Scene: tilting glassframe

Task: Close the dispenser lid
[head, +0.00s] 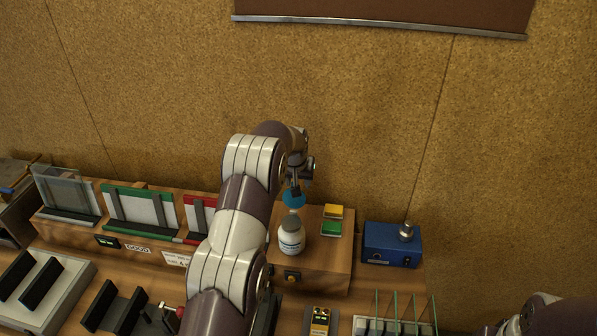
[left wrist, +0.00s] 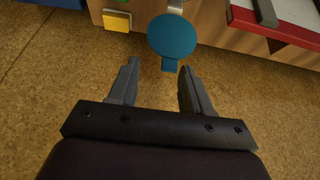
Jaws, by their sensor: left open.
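The dispenser (head: 291,238) is a white bottle with a grey shoulder, standing upright on a wooden box. Its lid (head: 293,199) is a round blue disc, raised above the bottle top. In the left wrist view the lid (left wrist: 172,36) is a flat teal disc with a small tab pointing toward my gripper. My left gripper (head: 297,184) is just above the lid in the head view. In the left wrist view my left gripper (left wrist: 159,67) is open and empty, with its fingertips on either side of the tab. My right gripper is out of view.
The wooden box (head: 312,268) also bears a yellow block (head: 333,211) and a green block (head: 331,228). A blue box with a metal knob (head: 391,245) stands to the right. Framed panels (head: 139,206) stand in a wooden rack at left. A cork wall rises behind.

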